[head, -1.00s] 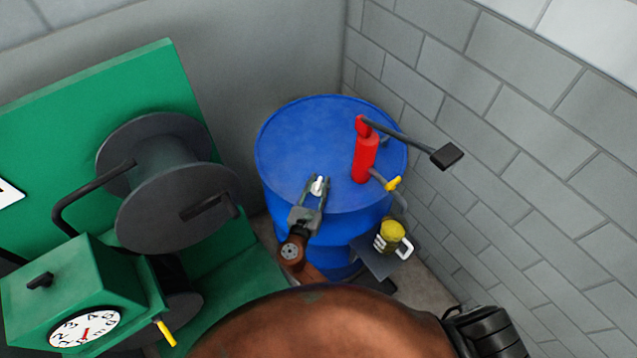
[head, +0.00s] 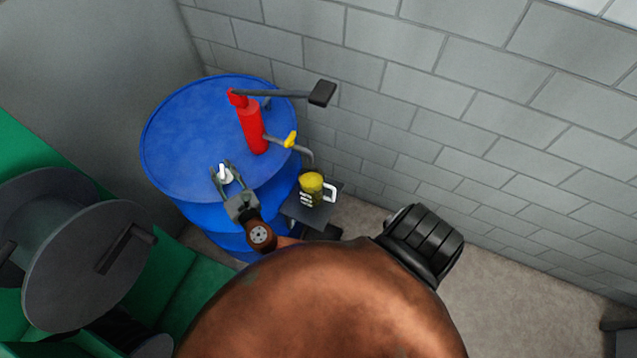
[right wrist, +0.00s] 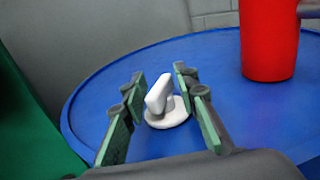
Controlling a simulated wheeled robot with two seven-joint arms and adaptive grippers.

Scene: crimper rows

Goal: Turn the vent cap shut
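The white vent cap (head: 225,174) sits on top of the blue drum (head: 180,130), near its front edge. In the right wrist view the cap (right wrist: 166,106) shows a round base and a raised, upright grip tab. My right gripper (head: 226,176) is open, with its two fingers on either side of the cap. In the right wrist view the fingers of the gripper (right wrist: 160,110) show gaps to the tab on both sides. The left gripper is not in view.
A red hand pump (head: 252,128) with a dark lever (head: 285,94) and yellow-tipped spout (head: 291,139) stands on the drum, right of the cap. A yellow-filled jug (head: 312,186) stands on a small shelf (head: 304,213). A grey reel (head: 88,265) is at left.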

